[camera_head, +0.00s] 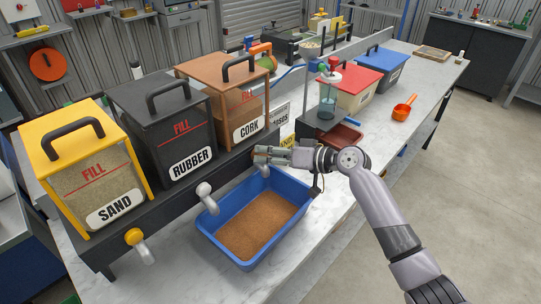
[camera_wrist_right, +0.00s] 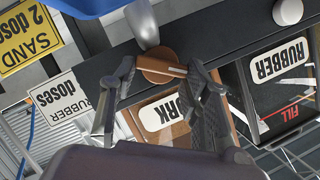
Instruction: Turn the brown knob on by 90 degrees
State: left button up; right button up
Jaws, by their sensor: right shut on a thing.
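The brown knob (camera_wrist_right: 156,66) shows in the wrist view on the dark dispenser front, below the CORK bin; its bar lies nearly crosswise in that picture. My right gripper (camera_wrist_right: 162,72) has one finger at each side of the knob and is shut on it. In the head view my right gripper (camera_head: 262,154) is at the dispenser front under the orange-brown CORK bin (camera_head: 225,75) and hides the knob. A grey spout (camera_wrist_right: 143,22) sits beside the knob. My left gripper is not in view.
A blue tray (camera_head: 290,222) with brown granules (camera_head: 258,222) stands below the spouts. The RUBBER bin (camera_head: 180,112) and yellow SAND bin (camera_head: 60,140) stand to the left, with a yellow knob (camera_head: 133,236) below SAND. An orange scoop (camera_head: 404,108) lies on the bench farther right.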

jog(key=o, duration=1.2)
jog(key=shift+c, duration=0.2)
jog(key=v, duration=1.2)
jog(key=shift+c, duration=0.3)
